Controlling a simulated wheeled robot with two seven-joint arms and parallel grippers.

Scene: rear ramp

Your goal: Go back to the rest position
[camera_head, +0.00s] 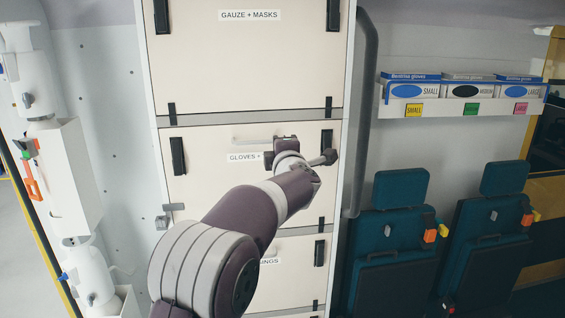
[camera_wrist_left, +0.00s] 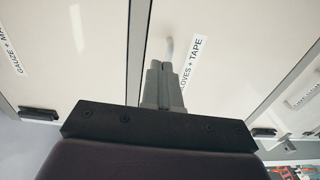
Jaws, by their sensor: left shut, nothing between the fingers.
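My left arm (camera_head: 230,240) rises from the bottom of the head view towards the cream drawer labelled GLOVES + TAPE (camera_head: 205,185). In the wrist view my left gripper (camera_wrist_left: 161,68) is shut and empty, its grey fingers together. Its tips are close to the pale handle (camera_wrist_left: 169,47) of that drawer; I cannot tell whether they touch it. The same handle (camera_head: 252,140) shows in the head view just above the label, partly behind my wrist. My wrist hides the fingers there. The drawer front looks closed. My right gripper is in neither view.
The GAUZE + MASKS drawer (camera_head: 235,65) is above, another drawer (camera_head: 290,275) below. A grey rail (camera_head: 362,110) runs down the cabinet's right side. Glove boxes (camera_head: 465,88) sit on a wall shelf, above two teal seats (camera_head: 395,240). White equipment (camera_head: 65,180) hangs at left.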

